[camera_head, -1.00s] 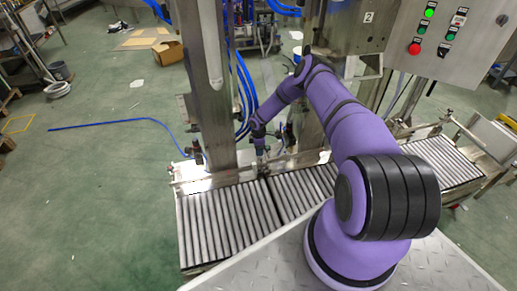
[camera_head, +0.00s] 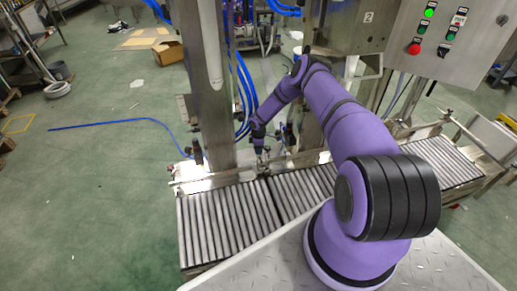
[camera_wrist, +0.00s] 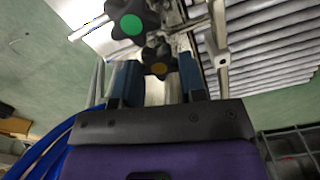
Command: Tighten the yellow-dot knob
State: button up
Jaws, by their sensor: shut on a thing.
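In the head view, my gripper (camera_head: 261,155) is small at the conveyor's far side rail, and the yellow-dot knob cannot be made out there.
The roller conveyor (camera_head: 225,222) runs below and to the right of my gripper. A steel column (camera_head: 211,90) stands close on its left, with blue hoses (camera_head: 244,85) beside it. A control panel (camera_head: 440,40) is at upper right. Open green floor lies at left.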

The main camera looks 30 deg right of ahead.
jog(key=shift+w+m, duration=0.1)
jog(key=shift+m, duration=2.1)
jog(key=o, duration=0.9)
notch_tip(320, 180, up, 11)
jog(key=shift+f, duration=0.1)
